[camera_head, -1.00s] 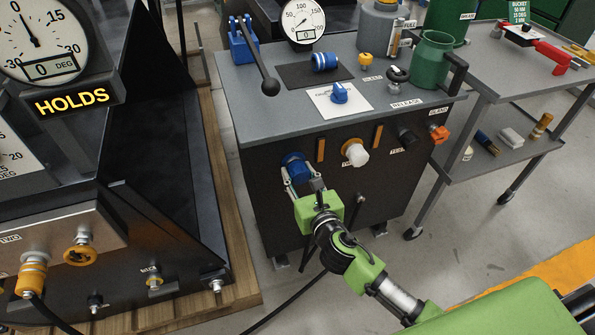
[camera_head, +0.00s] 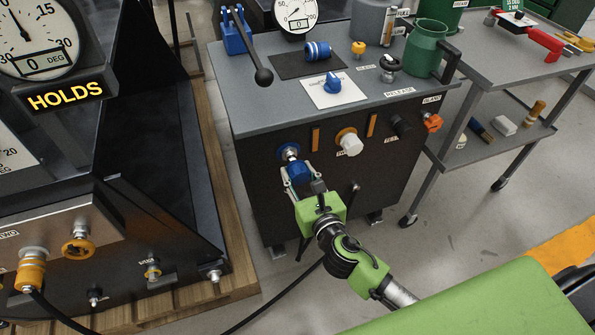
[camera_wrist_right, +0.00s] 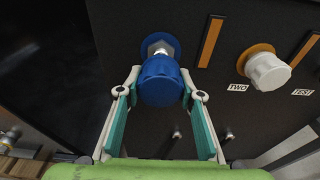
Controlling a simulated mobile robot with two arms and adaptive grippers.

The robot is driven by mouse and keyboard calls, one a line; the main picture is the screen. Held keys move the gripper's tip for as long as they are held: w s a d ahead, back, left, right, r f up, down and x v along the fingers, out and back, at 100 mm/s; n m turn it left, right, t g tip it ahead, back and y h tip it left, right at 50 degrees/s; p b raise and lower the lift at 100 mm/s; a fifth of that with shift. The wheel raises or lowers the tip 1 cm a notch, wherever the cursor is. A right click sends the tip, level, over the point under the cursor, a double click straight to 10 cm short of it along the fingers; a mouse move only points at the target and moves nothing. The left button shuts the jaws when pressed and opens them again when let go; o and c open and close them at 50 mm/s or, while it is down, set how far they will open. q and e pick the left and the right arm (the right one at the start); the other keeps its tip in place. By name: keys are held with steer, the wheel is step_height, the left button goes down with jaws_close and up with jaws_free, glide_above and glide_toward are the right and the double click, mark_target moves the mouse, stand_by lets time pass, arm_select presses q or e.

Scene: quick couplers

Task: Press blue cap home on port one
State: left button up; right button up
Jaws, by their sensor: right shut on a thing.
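The blue cap (camera_head: 299,171) is between the fingers of my right gripper (camera_head: 299,182), which is shut on it. In the right wrist view the cap (camera_wrist_right: 161,82) sits between the two fingertips (camera_wrist_right: 160,95). Port one, a silver fitting with a blue ring (camera_head: 287,151), is on the dark front panel just beyond the cap. Its metal nose (camera_wrist_right: 159,49) shows between ring and cap, so the cap is not against the ring. I cannot tell whether the cap touches the nose. My left gripper is not in view.
A white cap (camera_head: 350,144) on an orange ring marks port two, to the right. An orange strip (camera_head: 315,139) stands between the ports.

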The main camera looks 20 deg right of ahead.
mark_target(301, 181)
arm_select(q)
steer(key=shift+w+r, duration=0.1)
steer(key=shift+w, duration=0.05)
arm_select(e)
steer(key=shift+s, duration=1.3)
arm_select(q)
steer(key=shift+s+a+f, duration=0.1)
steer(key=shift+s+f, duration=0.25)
arm_select(e)
steer(key=shift+s, duration=0.7)
